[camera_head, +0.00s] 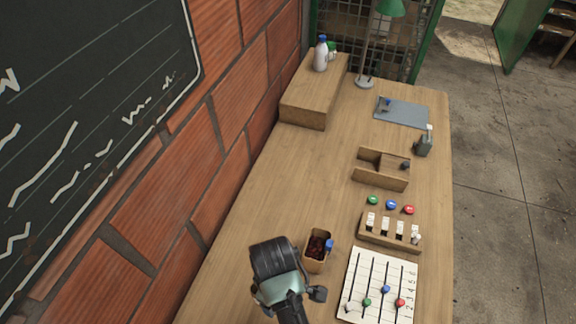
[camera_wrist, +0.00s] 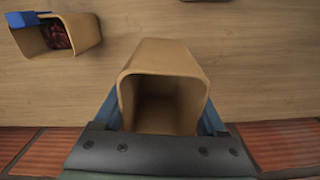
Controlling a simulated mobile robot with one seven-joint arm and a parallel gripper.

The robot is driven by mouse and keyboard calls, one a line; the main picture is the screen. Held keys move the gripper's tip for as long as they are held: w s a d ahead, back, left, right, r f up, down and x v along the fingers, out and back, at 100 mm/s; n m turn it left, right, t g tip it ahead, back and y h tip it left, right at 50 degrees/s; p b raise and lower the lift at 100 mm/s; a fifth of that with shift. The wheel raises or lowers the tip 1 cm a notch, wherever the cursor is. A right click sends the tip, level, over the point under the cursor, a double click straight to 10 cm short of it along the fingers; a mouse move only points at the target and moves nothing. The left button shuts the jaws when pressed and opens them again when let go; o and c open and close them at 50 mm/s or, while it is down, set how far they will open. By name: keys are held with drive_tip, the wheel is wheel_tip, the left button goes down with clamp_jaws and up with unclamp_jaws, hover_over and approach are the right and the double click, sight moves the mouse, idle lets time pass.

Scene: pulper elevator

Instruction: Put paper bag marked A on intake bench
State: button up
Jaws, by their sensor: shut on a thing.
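My gripper (camera_wrist: 162,112) is shut on a tan paper bag (camera_wrist: 164,58), with blue fingers on both sides of it. The bag's open mouth faces the wrist camera and its inside looks empty. No letter shows on it, so I cannot tell whether it is A. In the head view my gripper (camera_head: 278,272) is over the near part of the wooden bench (camera_head: 300,160) and hides the held bag. A second tan bag (camera_head: 316,262) with dark red contents and a blue clip stands just right of my gripper. It also shows at upper left in the wrist view (camera_wrist: 78,35).
A wooden step (camera_head: 308,105) with a white bottle (camera_head: 321,55) stands at the back left. Along the right are a grey mat (camera_head: 405,112), a divided wooden tray (camera_head: 380,182), a peg rack (camera_head: 390,238) and a lined board (camera_head: 378,285). A brick wall borders the left. The bench's middle is clear.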

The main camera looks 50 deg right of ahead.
drive_tip(key=shift+n, duration=0.8)
drive_tip(key=s+d+f, duration=0.1)
drive_tip(key=f, duration=0.1)
drive_tip(key=s+f, duration=0.2)
drive_tip(key=s+d+f+p, duration=0.1)
drive_tip(key=f, duration=0.1)
drive_tip(key=shift+s+d+f, duration=0.25)
drive_tip(key=shift+d, duration=0.1)
drive_tip(key=shift+w+f, duration=0.1)
drive_tip(key=shift+f, duration=2.2)
drive_tip(key=shift+f, duration=0.15)
drive_tip(key=o, duration=1.5)
wheel_tip(320, 180, up, 12)
drive_tip(key=shift+r, duration=0.15)
